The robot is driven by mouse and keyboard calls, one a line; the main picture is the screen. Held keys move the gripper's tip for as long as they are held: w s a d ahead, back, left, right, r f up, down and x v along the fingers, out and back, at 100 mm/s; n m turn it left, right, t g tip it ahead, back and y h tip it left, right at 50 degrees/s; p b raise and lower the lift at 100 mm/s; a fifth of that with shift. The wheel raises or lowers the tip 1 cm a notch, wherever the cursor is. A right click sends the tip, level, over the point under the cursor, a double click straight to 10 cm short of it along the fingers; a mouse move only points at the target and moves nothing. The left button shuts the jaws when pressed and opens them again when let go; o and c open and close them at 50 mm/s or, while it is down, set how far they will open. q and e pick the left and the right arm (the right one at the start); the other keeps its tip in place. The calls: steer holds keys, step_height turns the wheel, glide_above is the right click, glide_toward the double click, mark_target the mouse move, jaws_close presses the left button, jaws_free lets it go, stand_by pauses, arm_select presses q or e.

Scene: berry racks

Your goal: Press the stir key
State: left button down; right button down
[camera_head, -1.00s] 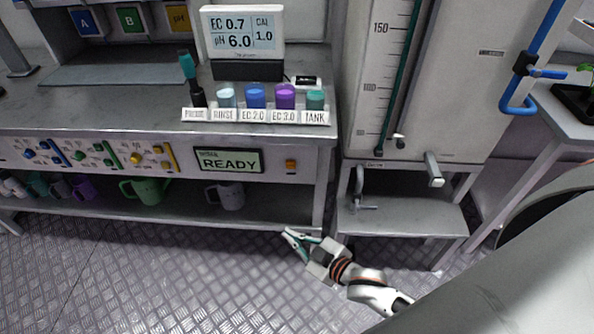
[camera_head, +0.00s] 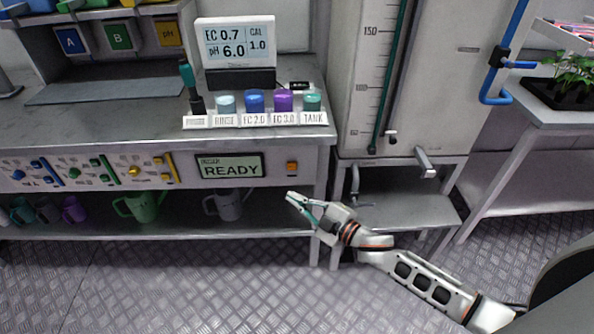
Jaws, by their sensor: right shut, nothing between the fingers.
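The front panel (camera_head: 99,155) of the bench carries groups of blue, green and yellow keys and knobs. A green display (camera_head: 230,166) on it reads READY. A single orange key (camera_head: 292,168) sits just right of the display. No stir label is legible, so I cannot tell for certain which key is the stir key. My right gripper (camera_head: 292,197) is shut and empty, a little below the orange key in the picture and apart from it. Its arm comes in from the lower right. My left gripper is not in view.
A meter (camera_head: 237,44) stands on the bench behind labelled cups, including a purple one (camera_head: 283,101). A green jug (camera_head: 141,206) and a grey jug (camera_head: 229,205) stand on the lower shelf. A tank stand (camera_head: 446,210) is on the right. The floor in front is clear.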

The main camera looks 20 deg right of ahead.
mark_target(295, 174)
steer(key=shift+w+d, duration=0.1)
stand_by(0.3)
steer(key=shift+w, duration=0.1)
steer(key=w, duration=0.2)
steer(key=w+d+b, duration=0.1)
steer(key=w, duration=0.2)
steer(key=w+d+b, duration=0.1)
steer(key=w, duration=0.2)
steer(key=shift+w+d, duration=0.1)
steer(key=shift+d, duration=0.1)
stand_by(1.2)
steer(key=shift+w, duration=0.15)
steer(key=shift+w+d, duration=0.1)
steer(key=shift+w, duration=0.15)
